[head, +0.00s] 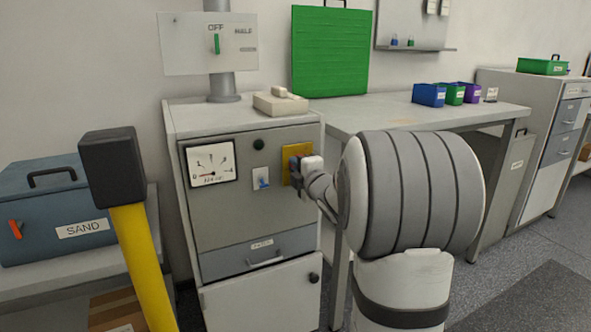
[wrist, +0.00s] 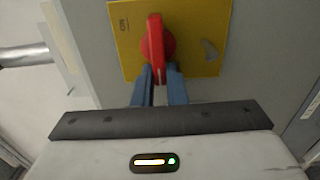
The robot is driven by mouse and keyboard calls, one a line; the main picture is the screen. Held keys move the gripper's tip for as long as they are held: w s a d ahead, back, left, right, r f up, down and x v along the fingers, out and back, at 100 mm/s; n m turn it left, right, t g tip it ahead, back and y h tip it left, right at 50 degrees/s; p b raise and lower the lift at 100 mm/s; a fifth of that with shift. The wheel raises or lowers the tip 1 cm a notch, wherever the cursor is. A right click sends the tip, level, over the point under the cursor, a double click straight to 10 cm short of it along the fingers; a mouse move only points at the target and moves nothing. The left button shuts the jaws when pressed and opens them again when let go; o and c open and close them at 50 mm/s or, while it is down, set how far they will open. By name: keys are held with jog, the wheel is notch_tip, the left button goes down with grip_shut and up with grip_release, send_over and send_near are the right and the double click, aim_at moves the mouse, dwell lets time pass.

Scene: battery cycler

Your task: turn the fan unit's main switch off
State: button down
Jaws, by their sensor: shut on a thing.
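The main switch is a red rotary handle (wrist: 157,48) on a yellow plate (wrist: 202,62), seen close up in the wrist view. In the head view the yellow plate (head: 287,163) is on the upper right of the grey cabinet's front. My gripper (wrist: 159,80) has its two blue fingers on either side of the handle's lower end and is shut on it. The handle stands nearly upright in the wrist view. In the head view my gripper (head: 299,165) hides most of the handle.
The cabinet (head: 220,218) also carries a dial gauge (head: 211,163), a black knob (head: 258,144), a small blue-white switch (head: 261,178) and a drawer (head: 255,253). A workbench (head: 400,117) is to the right.

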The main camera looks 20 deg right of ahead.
jog(key=c, duration=1.5)
grip_release()
jog(key=shift+o, duration=0.2)
jog(key=s+p, duration=0.1)
jog(key=s, duration=0.6)
jog(key=shift+s+p, duration=0.3)
jog(key=shift+s, duration=0.05)
